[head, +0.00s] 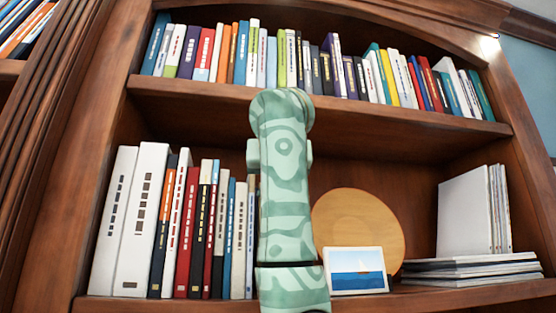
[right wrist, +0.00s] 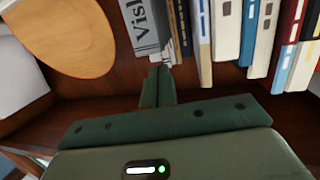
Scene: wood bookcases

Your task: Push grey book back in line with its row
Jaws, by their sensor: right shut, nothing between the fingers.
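The grey book (right wrist: 143,25) shows in the right wrist view, with large dark lettering on its surface. It stands at the end of a row of books. My right gripper (right wrist: 160,72) is shut and empty, its green fingertips close to the near lower edge of the grey book. I cannot tell whether they touch it. In the head view my patterned green right arm reaches up the middle and hides the grey book and the gripper. My left gripper is not in view.
The lower-shelf book row (head: 190,230) lies left of my arm. An upper shelf (head: 400,120) full of books runs above.

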